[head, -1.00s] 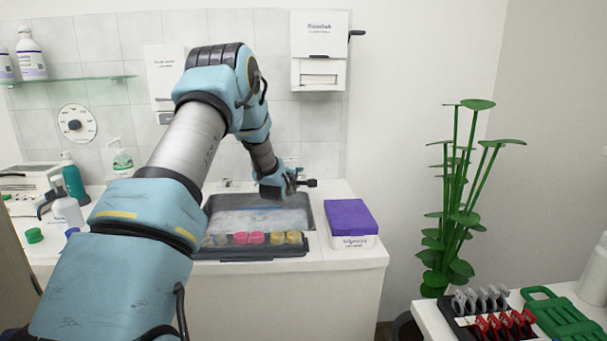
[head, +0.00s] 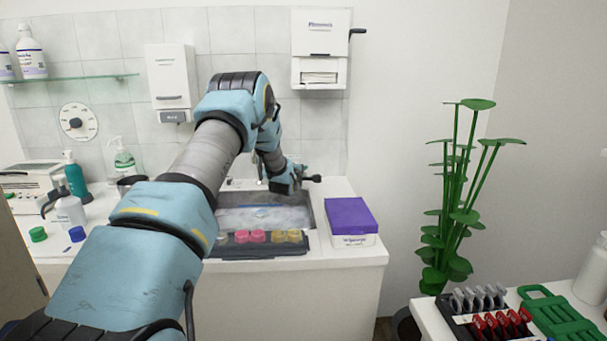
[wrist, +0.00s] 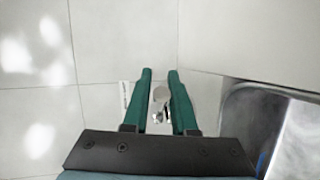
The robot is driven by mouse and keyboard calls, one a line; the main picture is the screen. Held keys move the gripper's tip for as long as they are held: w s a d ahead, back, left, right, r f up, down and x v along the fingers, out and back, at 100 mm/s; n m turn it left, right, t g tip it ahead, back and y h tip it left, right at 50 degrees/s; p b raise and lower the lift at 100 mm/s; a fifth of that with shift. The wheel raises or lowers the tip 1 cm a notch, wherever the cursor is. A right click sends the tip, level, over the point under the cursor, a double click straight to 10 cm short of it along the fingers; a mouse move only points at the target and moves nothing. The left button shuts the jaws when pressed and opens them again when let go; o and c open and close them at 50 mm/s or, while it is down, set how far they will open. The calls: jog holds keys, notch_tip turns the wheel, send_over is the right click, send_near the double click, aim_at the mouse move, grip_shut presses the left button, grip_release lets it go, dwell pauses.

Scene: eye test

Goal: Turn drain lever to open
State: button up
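My gripper (head: 296,178) is over the back of the sink (head: 312,211), near the tiled wall. In the wrist view my gripper (wrist: 160,72) has its two green fingers apart, with a gap between the tips. A small shiny metal piece (wrist: 160,97) shows in the gap; it may be the drain lever, but I cannot tell for sure. I cannot tell whether the fingers touch it. The lever is not clear in the head view, where my arm and gripper cover part of the sink's back edge. The sink holds cloudy water.
A black tray with pink and yellow pieces (head: 257,237) lies along the sink's front. A purple-lidded box (head: 350,217) stands right of the sink. Bottles and a dark cup stand on the left counter. A dispenser (head: 172,80) hangs on the wall behind my arm.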

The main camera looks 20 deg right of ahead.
grip_shut()
dwell(1.0)
